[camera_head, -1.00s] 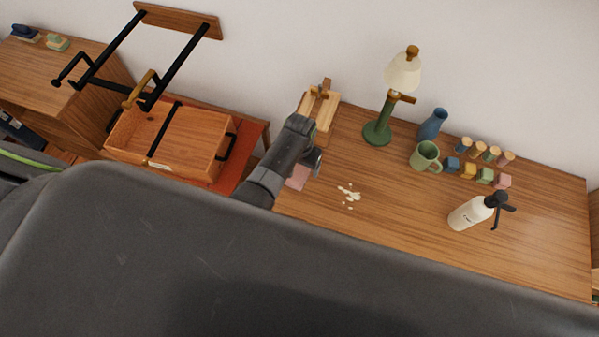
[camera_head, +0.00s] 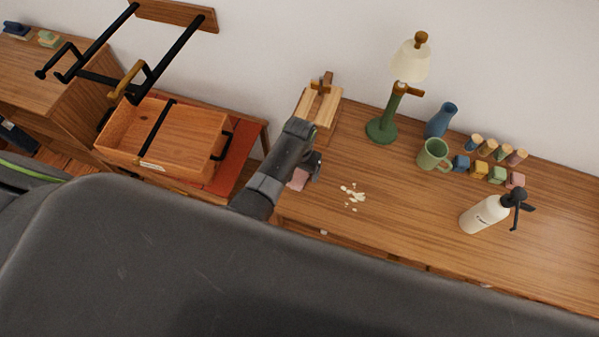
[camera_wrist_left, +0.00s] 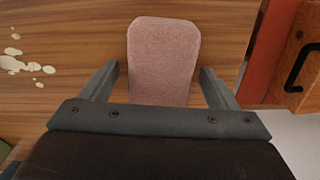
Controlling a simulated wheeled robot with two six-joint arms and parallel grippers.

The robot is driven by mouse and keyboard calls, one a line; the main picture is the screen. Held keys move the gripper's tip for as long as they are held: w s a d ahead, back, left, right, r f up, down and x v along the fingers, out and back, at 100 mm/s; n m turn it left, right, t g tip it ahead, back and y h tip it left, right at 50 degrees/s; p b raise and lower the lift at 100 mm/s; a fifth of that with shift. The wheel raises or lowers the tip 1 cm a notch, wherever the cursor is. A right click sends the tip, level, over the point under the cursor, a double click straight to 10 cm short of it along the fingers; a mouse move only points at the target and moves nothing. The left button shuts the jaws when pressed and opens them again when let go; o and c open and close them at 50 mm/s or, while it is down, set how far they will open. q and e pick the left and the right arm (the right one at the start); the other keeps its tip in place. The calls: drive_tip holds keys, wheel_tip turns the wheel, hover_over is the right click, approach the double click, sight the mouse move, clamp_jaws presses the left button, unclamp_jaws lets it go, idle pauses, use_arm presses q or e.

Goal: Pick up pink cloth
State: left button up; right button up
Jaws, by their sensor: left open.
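The pink cloth (camera_wrist_left: 163,60) lies flat on the wooden desk, a rounded rectangle in the left wrist view. In the head view only a small part of the cloth (camera_head: 299,179) shows beside my left gripper (camera_head: 314,168), and the rest is hidden behind it. In the left wrist view my left gripper (camera_wrist_left: 158,84) is open, with one finger on each side of the cloth's near part. The fingers look apart from the cloth; their height above the desk is hard to tell. My right gripper is not in view.
Cream crumbs (camera_head: 353,194) lie right of the cloth. A wooden stand (camera_head: 318,108), green lamp (camera_head: 383,128), blue vase (camera_head: 440,121), green mug (camera_head: 432,153), several blocks and a spray bottle (camera_head: 485,215) stand on the desk (camera_head: 400,215). A wooden crate (camera_head: 190,150) is at left.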

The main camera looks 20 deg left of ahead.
use_arm(q)
drive_tip(key=c, duration=1.1)
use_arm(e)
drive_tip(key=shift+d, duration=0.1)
use_arm(q)
drive_tip(key=shift+r, duration=0.2)
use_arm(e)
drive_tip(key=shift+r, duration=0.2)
